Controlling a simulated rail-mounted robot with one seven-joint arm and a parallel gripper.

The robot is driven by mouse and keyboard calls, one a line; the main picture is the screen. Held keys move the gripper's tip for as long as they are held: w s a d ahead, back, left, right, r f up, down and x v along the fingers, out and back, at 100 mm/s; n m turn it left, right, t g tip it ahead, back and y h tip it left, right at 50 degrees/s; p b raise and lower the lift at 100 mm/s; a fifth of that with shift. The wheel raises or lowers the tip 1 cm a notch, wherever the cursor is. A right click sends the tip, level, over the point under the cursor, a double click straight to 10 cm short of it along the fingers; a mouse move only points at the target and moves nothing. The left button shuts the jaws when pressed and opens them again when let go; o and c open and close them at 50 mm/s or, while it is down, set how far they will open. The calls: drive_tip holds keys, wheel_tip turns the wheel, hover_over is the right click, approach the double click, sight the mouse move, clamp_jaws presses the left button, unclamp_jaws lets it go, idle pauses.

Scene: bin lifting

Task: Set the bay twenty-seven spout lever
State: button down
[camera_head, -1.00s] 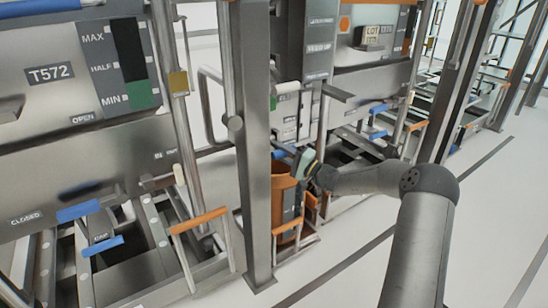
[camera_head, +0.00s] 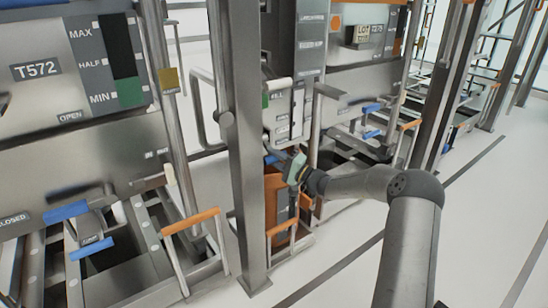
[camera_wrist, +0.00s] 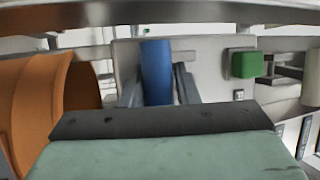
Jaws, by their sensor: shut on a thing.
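The lever's blue handle (camera_wrist: 157,72) stands upright in the middle of the wrist view, in front of a pale panel. My gripper (camera_wrist: 158,88) has its two dark fingers on either side of the handle and is shut on it. In the head view my gripper (camera_head: 295,170) is at the bay behind the grey post, above an orange bin (camera_head: 275,200). A small blue piece (camera_head: 271,159) shows just left of it there, mostly hidden. I cannot read a bay number twenty-seven.
The orange bin's curved wall (camera_wrist: 30,100) is close on the left in the wrist view. A green block (camera_wrist: 246,64) is on the right. A grey post (camera_head: 240,150) stands left of my gripper. Open floor (camera_head: 470,230) lies to the right.

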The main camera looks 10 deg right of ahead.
drive_tip(key=shift+a+f, duration=0.1)
drive_tip(key=shift+f, duration=0.45)
drive_tip(key=c, duration=0.9)
unclamp_jaws()
drive_tip(key=shift+w+a, duration=0.1)
drive_tip(key=shift+w, duration=0.05)
drive_tip(key=shift+r, duration=0.1)
drive_tip(key=shift+s+d, duration=0.25)
drive_tip(key=shift+d, duration=0.15)
drive_tip(key=p+v, duration=0.4)
drive_tip(key=v, duration=1.2)
drive_tip(key=shift+s, duration=0.4)
drive_tip(key=shift+d, duration=0.15)
